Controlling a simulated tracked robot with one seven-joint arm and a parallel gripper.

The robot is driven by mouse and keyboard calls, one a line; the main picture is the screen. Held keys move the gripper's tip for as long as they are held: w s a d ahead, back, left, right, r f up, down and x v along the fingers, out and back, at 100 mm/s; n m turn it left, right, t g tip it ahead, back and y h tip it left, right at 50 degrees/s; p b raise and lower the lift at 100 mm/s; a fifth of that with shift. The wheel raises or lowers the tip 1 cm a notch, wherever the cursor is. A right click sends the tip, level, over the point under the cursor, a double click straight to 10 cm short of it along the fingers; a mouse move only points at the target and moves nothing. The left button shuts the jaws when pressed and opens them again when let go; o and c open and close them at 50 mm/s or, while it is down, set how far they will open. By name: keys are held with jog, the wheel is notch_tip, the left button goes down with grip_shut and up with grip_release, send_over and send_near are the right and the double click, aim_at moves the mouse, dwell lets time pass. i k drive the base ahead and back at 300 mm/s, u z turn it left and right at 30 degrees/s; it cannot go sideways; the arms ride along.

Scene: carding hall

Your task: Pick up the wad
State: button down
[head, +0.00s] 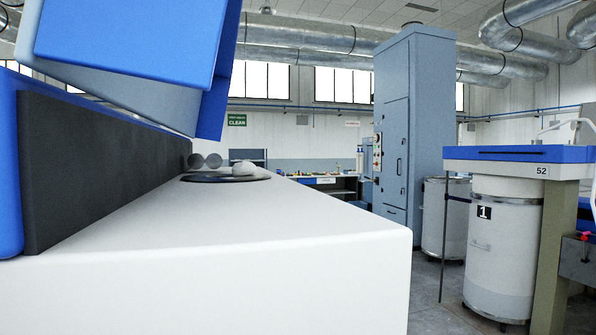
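I cannot make out a wad for certain in the head view. A small pale rounded lump (243,169) shows at the far end of the white surface in front of me, by a dark flat disc. I cannot tell whether it is a wad or part of my own body. My gripper is not in view. Large blue and white parts, probably my own body, fill the left and hide much of that side.
A tall grey-blue cabinet (421,130) stands right of centre. A machine with a blue top (520,153) and a white can marked 1 (501,245) stand at right. Another can (446,215) is behind. A bench (325,180) with small items is at the back. Grey floor shows between.

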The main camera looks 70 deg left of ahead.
aim_at(245, 169)
jog(key=z, duration=0.4)
jog(key=i, duration=0.1)
jog(key=u, duration=3.3)
jog(key=k, duration=0.6)
jog(key=u, duration=0.1)
jog(key=i, duration=0.6)
jog(key=z, duration=0.15)
